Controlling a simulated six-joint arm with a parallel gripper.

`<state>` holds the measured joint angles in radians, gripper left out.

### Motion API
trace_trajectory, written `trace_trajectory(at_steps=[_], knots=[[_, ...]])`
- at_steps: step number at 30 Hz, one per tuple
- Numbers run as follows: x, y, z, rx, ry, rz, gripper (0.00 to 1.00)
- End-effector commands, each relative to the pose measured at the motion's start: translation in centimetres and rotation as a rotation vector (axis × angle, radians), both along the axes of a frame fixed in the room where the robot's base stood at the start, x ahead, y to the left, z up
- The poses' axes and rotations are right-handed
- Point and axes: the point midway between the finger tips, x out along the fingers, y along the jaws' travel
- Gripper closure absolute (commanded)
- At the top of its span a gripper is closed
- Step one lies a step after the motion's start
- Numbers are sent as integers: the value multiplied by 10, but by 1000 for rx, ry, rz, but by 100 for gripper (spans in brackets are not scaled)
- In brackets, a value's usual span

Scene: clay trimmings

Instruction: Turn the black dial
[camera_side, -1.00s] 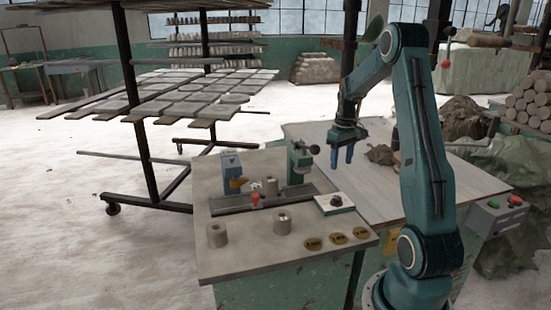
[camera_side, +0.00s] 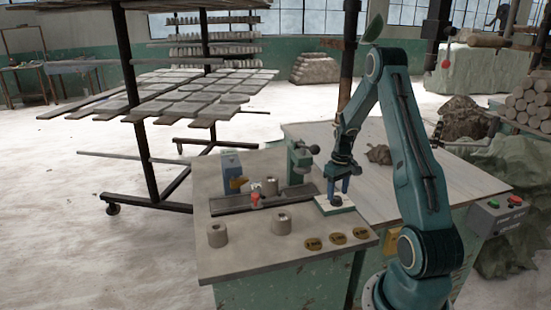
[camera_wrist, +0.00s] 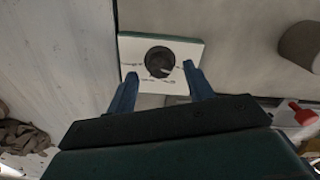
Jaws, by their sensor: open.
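The black dial (camera_wrist: 160,61) sits on a white square plate (camera_wrist: 130,50) with a green edge. In the wrist view the dial lies just beyond my blue fingertips, between their lines. In the side view my gripper (camera_side: 338,191) points down over the plate (camera_side: 322,207), its two fingers apart and low above it. The dial is hidden or too small to make out there. My gripper (camera_wrist: 160,80) is open and empty. I cannot tell whether the fingertips touch the plate.
Grey clay cylinders (camera_side: 217,236) stand on the bench left of the plate. A red knob (camera_side: 255,196) and a green post fixture (camera_side: 299,163) are nearby. Gold round labels (camera_side: 313,243) line the front edge. A brown clay lump (camera_side: 380,154) lies on the right table.

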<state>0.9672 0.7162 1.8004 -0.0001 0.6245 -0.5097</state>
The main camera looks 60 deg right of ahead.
Motion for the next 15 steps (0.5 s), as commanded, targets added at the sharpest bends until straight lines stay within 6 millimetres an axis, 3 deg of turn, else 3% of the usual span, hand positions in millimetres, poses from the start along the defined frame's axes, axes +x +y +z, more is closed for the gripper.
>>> trace_trajectory(at_steps=[6,15], knots=[[0,0,-17,1,0,0,48],[0,0,-20,0,0,0,48]])
